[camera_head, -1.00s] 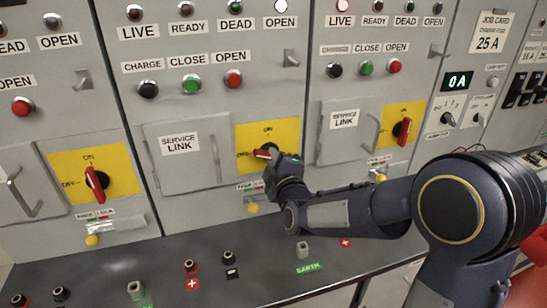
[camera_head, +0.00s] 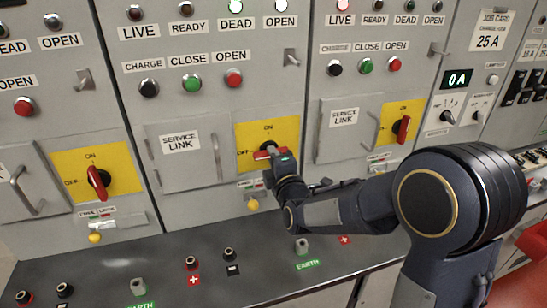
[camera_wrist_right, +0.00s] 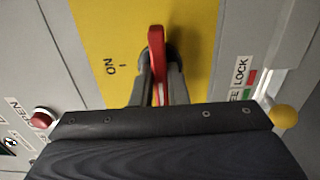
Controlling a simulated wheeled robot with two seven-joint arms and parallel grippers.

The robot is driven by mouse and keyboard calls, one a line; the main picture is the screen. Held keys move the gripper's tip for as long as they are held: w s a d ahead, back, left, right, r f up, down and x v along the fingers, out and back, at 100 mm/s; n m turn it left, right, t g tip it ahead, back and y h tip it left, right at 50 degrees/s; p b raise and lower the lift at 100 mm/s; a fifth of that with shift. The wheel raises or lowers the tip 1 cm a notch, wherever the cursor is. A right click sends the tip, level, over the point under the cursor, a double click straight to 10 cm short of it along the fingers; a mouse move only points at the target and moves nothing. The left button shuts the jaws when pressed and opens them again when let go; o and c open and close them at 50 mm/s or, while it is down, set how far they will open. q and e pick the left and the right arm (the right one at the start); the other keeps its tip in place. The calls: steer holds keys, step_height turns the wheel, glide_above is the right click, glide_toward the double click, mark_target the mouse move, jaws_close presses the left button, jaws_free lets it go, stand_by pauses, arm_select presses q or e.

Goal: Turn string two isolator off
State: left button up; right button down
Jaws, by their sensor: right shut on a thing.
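The middle panel's isolator has a yellow plate (camera_head: 290,133) and a red handle (camera_head: 264,154). The handle lies about level, pointing towards the OFF mark at its left. My right gripper (camera_head: 277,160) is at the plate, shut on this handle and partly hiding it. In the right wrist view the red handle (camera_wrist_right: 157,55) sits between the two dark fingers (camera_wrist_right: 158,90), crosswise to the ON mark. Above, the middle panel's DEAD lamp (camera_head: 236,6) and OPEN lamp (camera_head: 281,6) are lit. My left gripper is not in view.
The isolators at left (camera_head: 97,182) and right (camera_head: 403,128) have near-upright red handles. A yellow knob (camera_head: 253,205) hangs under the middle isolator. A service link cover (camera_head: 185,170) with a handle is beside it. The grey ledge (camera_head: 200,245) below carries several sockets.

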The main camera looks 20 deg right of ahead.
steer(key=c, duration=1.4)
jaws_free()
steer(key=shift+c, duration=0.2)
steer(key=shift+s, duration=0.15)
steer(key=s, duration=0.7)
steer(key=shift+s+b, duration=0.3)
steer(key=shift+b, duration=0.05)
steer(key=shift+d, duration=0.1)
